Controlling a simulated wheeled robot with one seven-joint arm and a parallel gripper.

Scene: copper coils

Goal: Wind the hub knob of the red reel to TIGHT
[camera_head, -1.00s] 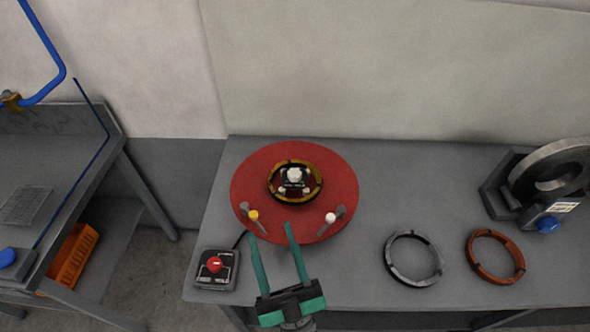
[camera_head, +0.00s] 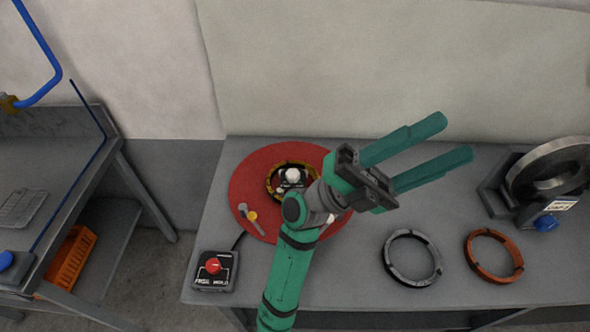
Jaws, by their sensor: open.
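The red reel (camera_head: 252,172) lies flat on the grey bench, partly covered by my arm. At its middle is a hub with a pale knob (camera_head: 292,175) inside a dark and yellow ring (camera_head: 271,182). A small label by the knob is too small to read. My gripper (camera_head: 458,138) is open and empty, raised above the bench to the right of the reel, its two green fingers pointing right and up, away from the knob. My wrist and arm hide the reel's right and lower right part.
A control box with a red knob (camera_head: 213,266) sits at the bench's left front. A grey ring (camera_head: 390,261) and a copper-coloured ring (camera_head: 473,258) lie to the right. A dark machine with a large grey ring (camera_head: 522,182) stands at the far right.

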